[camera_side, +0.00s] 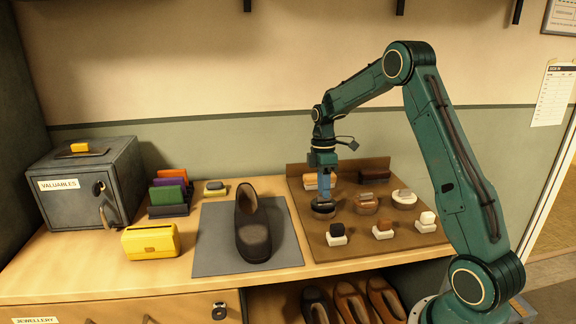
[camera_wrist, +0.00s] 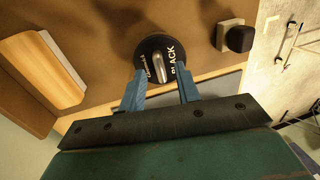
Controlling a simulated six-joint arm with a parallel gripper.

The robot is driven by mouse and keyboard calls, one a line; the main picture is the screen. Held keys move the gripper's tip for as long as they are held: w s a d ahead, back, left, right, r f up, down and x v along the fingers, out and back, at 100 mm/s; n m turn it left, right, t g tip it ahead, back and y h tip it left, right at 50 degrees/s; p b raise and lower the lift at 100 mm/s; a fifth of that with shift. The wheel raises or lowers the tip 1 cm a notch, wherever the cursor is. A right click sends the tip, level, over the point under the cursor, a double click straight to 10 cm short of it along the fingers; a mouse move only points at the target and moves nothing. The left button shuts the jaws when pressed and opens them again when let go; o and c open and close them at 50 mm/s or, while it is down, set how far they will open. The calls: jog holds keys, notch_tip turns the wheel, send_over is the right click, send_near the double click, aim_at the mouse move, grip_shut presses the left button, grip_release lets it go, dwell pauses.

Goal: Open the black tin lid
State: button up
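The black tin (camera_side: 322,210) stands at the left of the brown board, below my gripper (camera_side: 323,192). In the wrist view the round black lid (camera_wrist: 150,48), lettered BLACK, faces the camera and looks closed. A silver bar (camera_wrist: 160,67) lies across its middle. My gripper (camera_wrist: 160,85) is open, with its two blue fingers spread at the lid's lower edge and nothing seen held between them. I cannot tell whether the fingertips touch the tin.
The brown board (camera_side: 388,240) also holds a brown tin (camera_side: 365,207), a pale tin (camera_side: 404,203), brushes and several small blocks. A dark shoe (camera_side: 252,232) rests on a grey mat (camera_side: 212,250) to the left. A wooden brush (camera_wrist: 45,68) lies close to the black tin.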

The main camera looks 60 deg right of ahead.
jog(key=shift+s+a+f, duration=0.1)
jog(key=shift+f, duration=0.7)
grip_shut()
jog(key=shift+w+r+g+y, duration=0.25)
jog(key=shift+w+g+y, duration=0.35)
jog(key=shift+g+y, duration=0.15)
jog(key=shift+d+r+g+y, duration=0.1)
jog(key=shift+d+g+y, duration=0.15)
jog(key=shift+d, duration=0.1)
